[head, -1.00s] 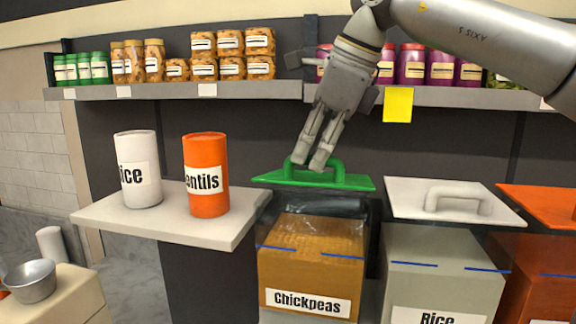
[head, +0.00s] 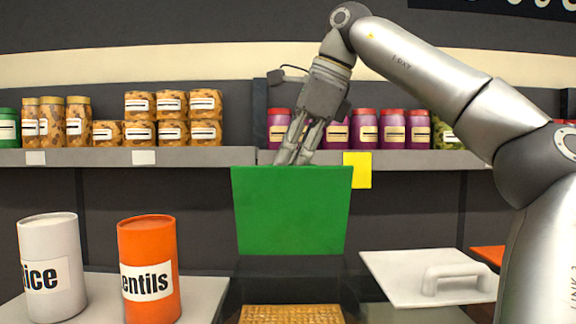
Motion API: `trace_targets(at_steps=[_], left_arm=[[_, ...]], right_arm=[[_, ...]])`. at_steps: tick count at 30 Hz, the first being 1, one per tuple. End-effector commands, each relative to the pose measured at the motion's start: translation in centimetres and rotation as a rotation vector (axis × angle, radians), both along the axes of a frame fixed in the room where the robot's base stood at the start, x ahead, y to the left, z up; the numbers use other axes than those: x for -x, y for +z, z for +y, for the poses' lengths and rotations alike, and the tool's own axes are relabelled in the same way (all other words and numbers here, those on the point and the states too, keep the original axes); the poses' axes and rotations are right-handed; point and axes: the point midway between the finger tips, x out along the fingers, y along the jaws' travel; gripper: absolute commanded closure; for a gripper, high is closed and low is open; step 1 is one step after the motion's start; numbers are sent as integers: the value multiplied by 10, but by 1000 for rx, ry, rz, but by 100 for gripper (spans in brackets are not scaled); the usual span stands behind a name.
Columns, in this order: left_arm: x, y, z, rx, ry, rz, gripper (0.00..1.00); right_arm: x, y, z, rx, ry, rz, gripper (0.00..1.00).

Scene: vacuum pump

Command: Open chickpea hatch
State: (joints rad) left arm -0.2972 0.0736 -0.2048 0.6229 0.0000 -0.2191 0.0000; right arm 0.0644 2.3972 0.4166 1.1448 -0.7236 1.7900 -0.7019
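The green chickpea hatch (head: 291,212) stands raised, its flat underside facing me. Below it the chickpea bin is open, and the tan chickpeas (head: 291,314) show at the bottom edge of the head view. My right gripper (head: 295,158) is at the top edge of the hatch, with its fingers pointing down behind it. The hatch's handle and the fingertips are hidden behind the panel, so I cannot tell whether the fingers hold the handle. My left gripper is not in view.
The white rice hatch (head: 428,278) is closed to the right, with part of an orange hatch (head: 488,255) beyond. A white rice can (head: 52,268) and an orange lentils can (head: 149,269) stand on the left counter. A shelf (head: 200,156) with jars runs behind.

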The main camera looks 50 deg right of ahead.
Motion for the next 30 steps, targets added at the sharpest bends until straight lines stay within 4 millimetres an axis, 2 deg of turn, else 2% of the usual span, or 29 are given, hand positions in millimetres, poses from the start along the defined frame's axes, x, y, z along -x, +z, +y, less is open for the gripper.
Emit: trace_targets(at_steps=[1,12,30], left_arm=[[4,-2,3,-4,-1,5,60],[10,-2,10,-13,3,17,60],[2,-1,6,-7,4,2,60]], right_arm=[[-5,-8,-7,1,-3,21,100],[-24,-8,-28,0,3,23,100],[-27,-9,-31,-2,9,25,100]])
